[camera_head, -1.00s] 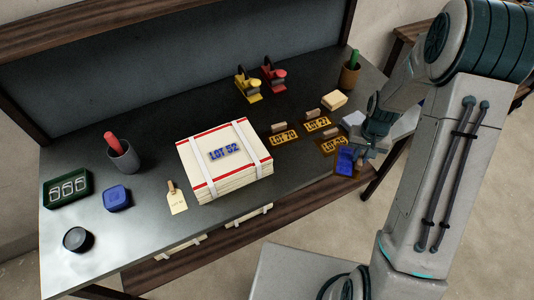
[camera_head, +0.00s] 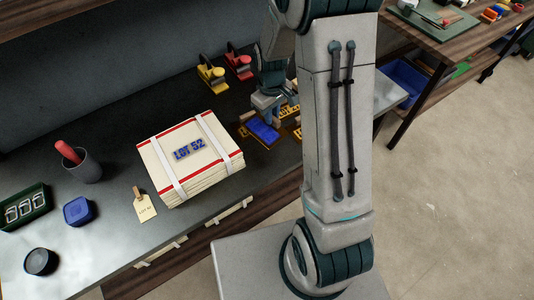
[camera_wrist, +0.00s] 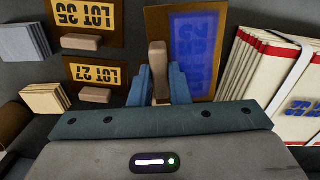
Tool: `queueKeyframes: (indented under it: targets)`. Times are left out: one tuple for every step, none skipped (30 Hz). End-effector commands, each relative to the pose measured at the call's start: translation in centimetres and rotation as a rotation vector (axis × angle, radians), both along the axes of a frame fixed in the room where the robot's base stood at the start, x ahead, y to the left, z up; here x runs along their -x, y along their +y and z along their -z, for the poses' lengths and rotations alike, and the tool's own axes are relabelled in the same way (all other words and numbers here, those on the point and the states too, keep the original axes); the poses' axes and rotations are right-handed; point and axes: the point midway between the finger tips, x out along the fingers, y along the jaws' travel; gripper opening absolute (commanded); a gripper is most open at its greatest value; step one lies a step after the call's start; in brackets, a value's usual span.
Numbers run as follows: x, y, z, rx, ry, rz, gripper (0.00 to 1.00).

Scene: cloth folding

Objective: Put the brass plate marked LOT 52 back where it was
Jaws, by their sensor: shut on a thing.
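My gripper (camera_head: 268,112) is shut on the wooden handle (camera_wrist: 158,65) of a brass plate with a blue-inked face (camera_wrist: 195,55). The plate also shows in the head view (camera_head: 262,131), at the right of the strapped stack. Its marking is too faint to read surely. The stack (camera_head: 195,160) bears LOT 52 in blue on top. Plates LOT 35 (camera_wrist: 88,17) and LOT 27 (camera_wrist: 95,76) lie beside the held plate in the wrist view. Another plate is mostly hidden near my gripper in the head view. I cannot tell whether the held plate touches the bench.
A yellow (camera_head: 211,74) and a red (camera_head: 239,64) tool stand at the back. The bench front is clear.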

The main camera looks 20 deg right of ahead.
Motion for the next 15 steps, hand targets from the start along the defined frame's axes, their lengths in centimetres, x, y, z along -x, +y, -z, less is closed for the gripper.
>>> queueKeyframes:
  targets:
    - [0.4, -0.2, 0.2, 0.003, -0.005, -0.087, 0.00]
    - [0.8, -0.3, 0.0, 0.005, -0.003, -0.142, 0.00]
    - [1.2, -0.6, -0.3, 0.006, 0.000, -0.214, 0.00]
    - [1.6, -0.7, -0.5, 0.007, 0.002, -0.269, 0.00]
    - [1.9, -0.9, -0.7, 0.008, 0.002, -0.322, 0.00]
    - [2.4, -1.2, -0.9, 0.009, 0.005, -0.393, 0.00]
    - [2.8, -1.3, -1.0, 0.008, 0.007, -0.447, 0.00]
    - [3.2, -1.5, -1.2, 0.008, 0.009, -0.501, 0.00]
    - [3.7, -1.7, -1.4, 0.008, 0.010, -0.572, 0.00]
    - [4.1, -1.9, -1.5, 0.008, 0.012, -0.625, 0.00]
    - [4.6, -2.1, -1.7, 0.007, 0.013, -0.679, 0.00]
    - [5.2, -2.2, -1.8, 0.006, 0.015, -0.751, 0.00]
    - [5.6, -2.4, -1.9, 0.004, 0.017, -0.805, 0.00]
    - [6.0, -2.5, -2.0, 0.004, 0.016, -0.857, 0.00]
    - [6.6, -2.7, -2.1, 0.002, 0.017, -0.927, 0.00]
